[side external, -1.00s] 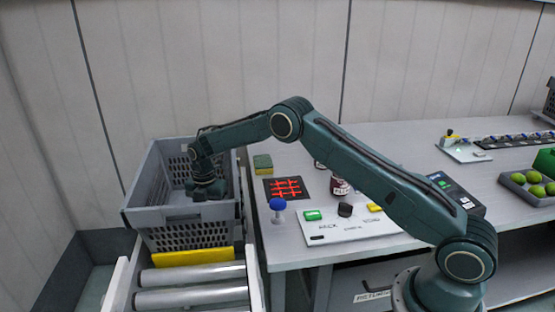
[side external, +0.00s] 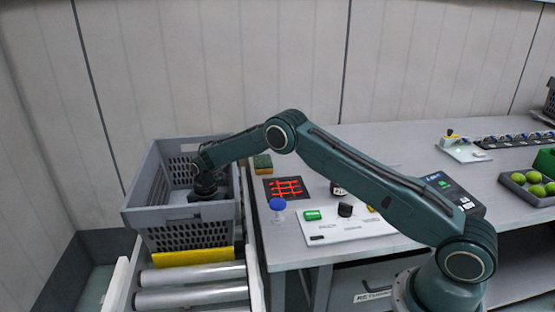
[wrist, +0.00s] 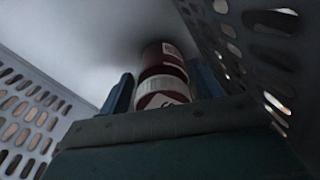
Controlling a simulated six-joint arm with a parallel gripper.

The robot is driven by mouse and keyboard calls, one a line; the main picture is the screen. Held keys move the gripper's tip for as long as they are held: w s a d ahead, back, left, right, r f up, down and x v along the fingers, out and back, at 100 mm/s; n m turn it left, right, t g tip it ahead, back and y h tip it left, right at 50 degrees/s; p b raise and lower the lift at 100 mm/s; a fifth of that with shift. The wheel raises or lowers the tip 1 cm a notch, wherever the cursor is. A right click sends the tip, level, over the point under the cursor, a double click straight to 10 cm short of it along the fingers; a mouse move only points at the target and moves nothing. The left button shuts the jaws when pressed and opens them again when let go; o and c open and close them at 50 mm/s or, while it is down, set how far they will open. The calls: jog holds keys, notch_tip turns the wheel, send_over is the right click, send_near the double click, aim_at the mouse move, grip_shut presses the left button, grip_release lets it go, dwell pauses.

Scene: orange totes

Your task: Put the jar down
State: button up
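A dark red jar (wrist: 162,85) with white label parts and a pale band shows in the wrist view, between the two fingers of my gripper (wrist: 163,90). The fingers appear to be against its sides. A second red shape above the band may be part of it or another jar; I cannot tell. In the side view my gripper (side external: 206,188) is down inside the grey crate (side external: 185,215), near its right wall, and the jar is hidden there. I cannot see whether the jar touches the crate floor.
Crate walls stand close on both sides in the wrist view. The crate sits by a roller conveyor (side external: 195,275) with a yellow bar. On the table (side external: 400,140) are a sponge (side external: 262,164), a blue knob (side external: 277,204), a button panel (side external: 335,228) and another jar (side external: 337,188), partly behind my arm.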

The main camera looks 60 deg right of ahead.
jog(key=shift+o, duration=0.6)
jog(key=shift+r, duration=0.15)
notch_tip(320, 180, up, 12)
jog(key=shift+f, duration=0.2)
jog(key=shift+r, duration=0.2)
dwell(0.4)
